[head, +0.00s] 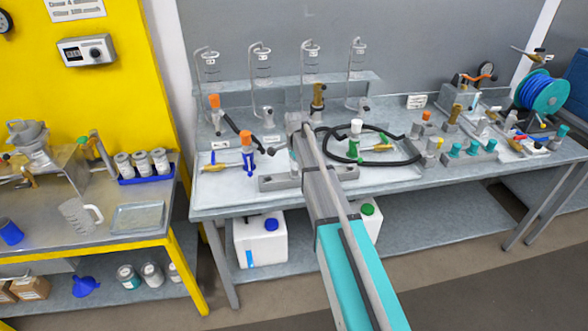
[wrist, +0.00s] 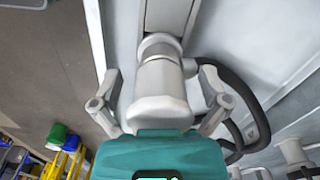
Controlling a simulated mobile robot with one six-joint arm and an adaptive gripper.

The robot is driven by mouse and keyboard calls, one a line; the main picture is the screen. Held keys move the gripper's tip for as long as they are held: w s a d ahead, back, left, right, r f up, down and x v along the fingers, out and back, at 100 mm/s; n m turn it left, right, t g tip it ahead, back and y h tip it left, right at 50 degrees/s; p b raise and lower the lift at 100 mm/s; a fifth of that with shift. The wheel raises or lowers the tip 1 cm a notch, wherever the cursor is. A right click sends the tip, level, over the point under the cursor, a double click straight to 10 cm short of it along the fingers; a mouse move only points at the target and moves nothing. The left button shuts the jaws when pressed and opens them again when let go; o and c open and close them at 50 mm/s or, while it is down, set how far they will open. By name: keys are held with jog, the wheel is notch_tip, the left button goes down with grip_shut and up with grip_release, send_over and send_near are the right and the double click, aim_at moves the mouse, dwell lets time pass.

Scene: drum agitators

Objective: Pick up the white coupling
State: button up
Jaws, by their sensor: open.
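My gripper (wrist: 158,90) is open in the wrist view, its two grey fingers spread either side of a pale, rounded cylindrical piece (wrist: 160,76). I cannot tell whether this piece is the white coupling or part of my gripper. A narrower ringed neck lies beyond it, in line with a grey metal block (wrist: 165,15). In the head view my gripper (head: 294,158) is mostly hidden by my arm, low over the long grey block (head: 275,183) near the bench's front. A white-topped fitting (head: 356,127) with a green lower part stands to the right, clear of my gripper.
A black hose (head: 405,158) loops on the bench (head: 215,210) right of my arm. An orange-topped blue fitting (head: 246,140) stands left of my gripper. Glass vessels hang behind. Several small fittings crowd the right side.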

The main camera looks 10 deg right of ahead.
jog(key=c, duration=1.2)
jog(key=shift+r, duration=0.15)
notch_tip(320, 180, up, 3)
jog(key=p, duration=0.3)
jog(key=shift+s+d+r+p, duration=0.6)
jog(key=shift+s+r+p, duration=1.05)
jog(key=shift+s, duration=0.6)
jog(key=shift+s+d+r+p, duration=0.55)
jog(key=shift+s+r+p, duration=1.1)
jog(key=shift+s, duration=0.65)
jog(key=shift+s+d+r+p, duration=0.6)
jog(key=shift+s+r+p, duration=1.05)
jog(key=shift+s, duration=0.6)
jog(key=shift+f, duration=0.1)
